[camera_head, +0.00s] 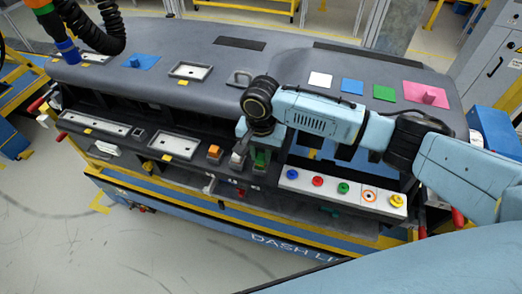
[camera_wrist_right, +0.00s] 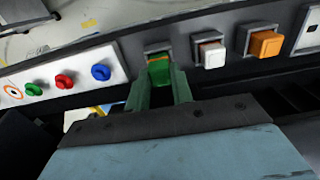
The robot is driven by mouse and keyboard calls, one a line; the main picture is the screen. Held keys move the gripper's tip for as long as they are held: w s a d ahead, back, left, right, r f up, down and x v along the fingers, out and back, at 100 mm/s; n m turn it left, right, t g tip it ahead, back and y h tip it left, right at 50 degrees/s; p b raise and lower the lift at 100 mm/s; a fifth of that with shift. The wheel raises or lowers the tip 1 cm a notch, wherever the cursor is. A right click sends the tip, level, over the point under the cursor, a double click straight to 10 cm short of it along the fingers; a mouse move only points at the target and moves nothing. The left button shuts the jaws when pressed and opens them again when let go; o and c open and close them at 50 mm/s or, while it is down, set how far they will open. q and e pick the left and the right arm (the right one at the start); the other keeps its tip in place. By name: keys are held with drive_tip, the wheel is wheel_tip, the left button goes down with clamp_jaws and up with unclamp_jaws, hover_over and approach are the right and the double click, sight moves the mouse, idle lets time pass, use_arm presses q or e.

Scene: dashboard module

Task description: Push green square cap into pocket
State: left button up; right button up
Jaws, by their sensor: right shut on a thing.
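The green square cap (camera_wrist_right: 159,72) is between the fingertips of my right gripper (camera_wrist_right: 160,86) in the right wrist view. The cap is at a dark grey square pocket (camera_wrist_right: 156,47), whose far edge shows beyond it. How deep the cap sits is hidden by the fingers. In the head view my right gripper (camera_head: 261,160) points down at the front row of the dashboard, shut on the cap, which is mostly covered there. My left gripper is not in view.
A white square cap (camera_wrist_right: 210,53) and an orange square cap (camera_wrist_right: 264,43) sit beside the pocket. On the other side is a white panel (camera_head: 330,187) with several coloured knobs. Coloured pads, including a pink one (camera_head: 427,95), lie on the dashboard top. A coiled black hose (camera_head: 95,30) hangs at upper left.

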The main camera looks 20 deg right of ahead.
sight(261, 157)
drive_tip(key=shift+f, duration=0.65)
drive_tip(key=o, duration=1)
drive_tip(key=shift+o, duration=0.2)
wheel_tip(261, 157, up, 13)
drive_tip(key=b, duration=0.1)
drive_tip(key=shift+r, duration=0.2)
